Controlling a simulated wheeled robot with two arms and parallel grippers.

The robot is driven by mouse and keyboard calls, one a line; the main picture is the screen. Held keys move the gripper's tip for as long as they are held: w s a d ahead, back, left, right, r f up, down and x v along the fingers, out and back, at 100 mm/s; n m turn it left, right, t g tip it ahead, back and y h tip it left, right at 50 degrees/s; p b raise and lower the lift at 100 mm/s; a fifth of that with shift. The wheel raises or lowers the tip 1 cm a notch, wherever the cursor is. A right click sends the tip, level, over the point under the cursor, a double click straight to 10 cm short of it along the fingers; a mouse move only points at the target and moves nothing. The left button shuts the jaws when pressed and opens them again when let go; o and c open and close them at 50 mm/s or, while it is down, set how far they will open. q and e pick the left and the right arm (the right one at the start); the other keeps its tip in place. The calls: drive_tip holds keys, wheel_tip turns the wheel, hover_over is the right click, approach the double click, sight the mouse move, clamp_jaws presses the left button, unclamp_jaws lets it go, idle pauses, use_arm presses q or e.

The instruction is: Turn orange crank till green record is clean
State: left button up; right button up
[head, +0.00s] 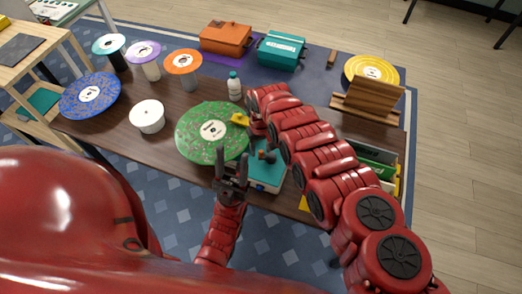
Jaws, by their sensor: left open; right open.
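The green record (203,138) lies flat near the front edge of the table, its surface covered in reddish specks around a white label. A yellow piece (240,119) sits over its right edge. A teal and white box (265,180) stands right of the record, with small dark parts on top. I cannot clearly make out the orange crank there. My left gripper (232,164) is open and empty, pointing up in front of the record and box. My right gripper (265,146) is at the box's top, mostly hidden by its own arm; its fingertips and any contact are unclear.
A blue record (90,96), a white round container (147,117) and several records on stands are at left. A white bottle (235,86) stands behind the green record. Orange (226,38) and teal (281,51) cases are at the back. A wooden rack (366,99) and yellow record (372,69) are at right.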

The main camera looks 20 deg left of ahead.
drive_tip(key=shift+f, duration=1.15)
clamp_jaws()
